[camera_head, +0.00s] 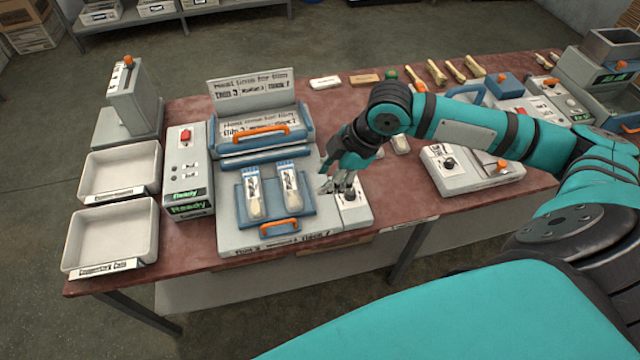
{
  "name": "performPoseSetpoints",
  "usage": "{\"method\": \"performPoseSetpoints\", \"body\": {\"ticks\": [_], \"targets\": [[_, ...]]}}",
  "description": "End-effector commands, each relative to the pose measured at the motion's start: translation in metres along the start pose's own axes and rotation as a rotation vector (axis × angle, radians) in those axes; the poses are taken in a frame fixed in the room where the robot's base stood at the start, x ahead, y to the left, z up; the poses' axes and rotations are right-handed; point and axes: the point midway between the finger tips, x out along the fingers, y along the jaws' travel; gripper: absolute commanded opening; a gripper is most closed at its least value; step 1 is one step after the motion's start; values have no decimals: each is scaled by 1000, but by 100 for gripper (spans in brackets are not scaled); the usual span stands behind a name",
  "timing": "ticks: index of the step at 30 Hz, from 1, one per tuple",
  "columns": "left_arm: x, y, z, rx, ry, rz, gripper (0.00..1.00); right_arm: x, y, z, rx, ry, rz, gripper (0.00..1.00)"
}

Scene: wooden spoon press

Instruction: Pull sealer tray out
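The blue sealer tray (243,209) lies flat on the grey sealer base, in front of the raised blue press head. Two clear packets (254,192) (290,188) with pale contents lie side by side on it. Its orange front handle (278,227) is near the base's front edge. The press head has its own orange handle (261,132). My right gripper (337,184) is right of the tray, above a small control box with black knobs (350,195). Its fingers look apart and hold nothing; it is away from the tray handle. My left gripper is out of view.
A control box with a red button and green "Ready" displays (188,170) stands left of the sealer. Two empty white bins (112,237) are at the far left. Another knobbed panel (470,168) and several wooden spoons (437,72) are to the right.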

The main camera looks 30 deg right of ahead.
Motion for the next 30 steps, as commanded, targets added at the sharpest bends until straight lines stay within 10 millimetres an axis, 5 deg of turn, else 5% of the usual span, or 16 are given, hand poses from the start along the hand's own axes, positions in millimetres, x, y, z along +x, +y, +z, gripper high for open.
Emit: {"method": "performPoseSetpoints", "body": {"ticks": [6, 13, 24, 30], "targets": [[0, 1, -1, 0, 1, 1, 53, -45, 0, 1, 0, -2, 3, 34], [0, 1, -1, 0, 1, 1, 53, -66, 0, 0, 0, -1, 0, 34], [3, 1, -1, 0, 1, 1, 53, -65, -1, 0, 0, 1, -1, 34], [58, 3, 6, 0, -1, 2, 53, -30, -7, 1, 10, 17, -1, 34]]}}
